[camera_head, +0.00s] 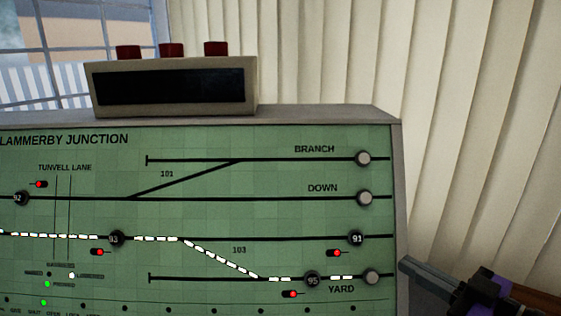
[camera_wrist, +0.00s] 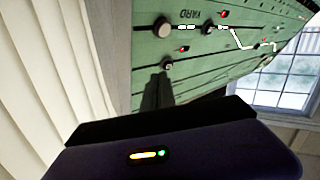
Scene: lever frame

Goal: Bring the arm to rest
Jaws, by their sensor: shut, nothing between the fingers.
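My gripper (camera_head: 405,263) shows at the lower right in the head view, beside the right edge of the green signal panel (camera_head: 300,215). Its grey fingers are together with nothing between them, pointing left toward the panel. In the wrist view the dark fingers (camera_wrist: 158,84) reach toward the panel's face (camera_wrist: 225,65), close to a small dark knob (camera_wrist: 167,65). I cannot tell whether they touch it. Part of my arm is cut off by the frame's edge.
A cream box (camera_head: 175,85) with red buttons stands on top of the panel. Round grey knobs (camera_head: 364,158) run down its right side. Numbered black knobs (camera_head: 312,280) and red lights dot its face. Pale vertical blinds (camera_head: 480,130) hang at the right; a window (camera_head: 80,40) is at the left.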

